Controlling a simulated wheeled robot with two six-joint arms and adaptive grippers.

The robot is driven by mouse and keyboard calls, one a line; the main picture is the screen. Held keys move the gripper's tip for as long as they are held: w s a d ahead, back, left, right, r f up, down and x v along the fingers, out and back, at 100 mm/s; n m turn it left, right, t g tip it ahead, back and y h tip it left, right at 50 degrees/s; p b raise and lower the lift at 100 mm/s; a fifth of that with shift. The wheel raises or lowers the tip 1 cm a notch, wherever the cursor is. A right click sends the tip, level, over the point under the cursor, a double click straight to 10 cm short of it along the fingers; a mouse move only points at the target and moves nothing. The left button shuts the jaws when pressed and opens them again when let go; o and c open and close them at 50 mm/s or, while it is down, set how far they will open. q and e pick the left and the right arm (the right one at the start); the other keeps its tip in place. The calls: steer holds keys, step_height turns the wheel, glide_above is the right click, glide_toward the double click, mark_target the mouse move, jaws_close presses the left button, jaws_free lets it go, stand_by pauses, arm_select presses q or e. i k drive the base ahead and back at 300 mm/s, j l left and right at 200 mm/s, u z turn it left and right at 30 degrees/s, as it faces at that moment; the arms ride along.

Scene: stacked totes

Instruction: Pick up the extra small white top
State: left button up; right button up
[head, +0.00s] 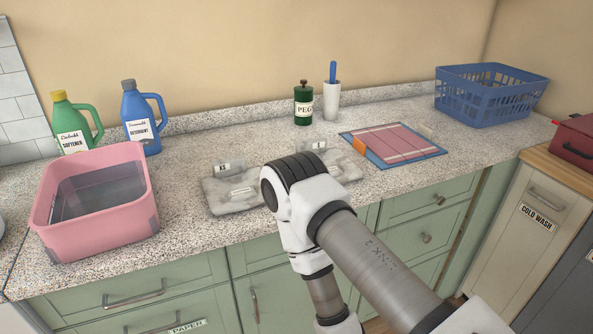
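A pale grey-white folded item (232,203) lies flat on the counter in the middle of the head view. A small tag reading what looks like XS (224,167) stands at its back edge, and another pale label lies on it. A second similar pale item (346,168) lies to its right, with its own tag (319,146) behind, probably reading S. My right arm crosses in front and hides part of both. I cannot tell which is a top. Neither of my grippers is in view.
A pink tote (95,235) stands at the left, with a green softener bottle (75,125) and blue detergent bottle (140,118) behind. A green PEGS jar (303,105), white holder (331,102), pink-and-blue folded cloth (393,145) and blue basket (490,98) lie along the back and right.

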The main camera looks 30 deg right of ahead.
mark_target(233, 187)
steer(key=z, duration=0.7)
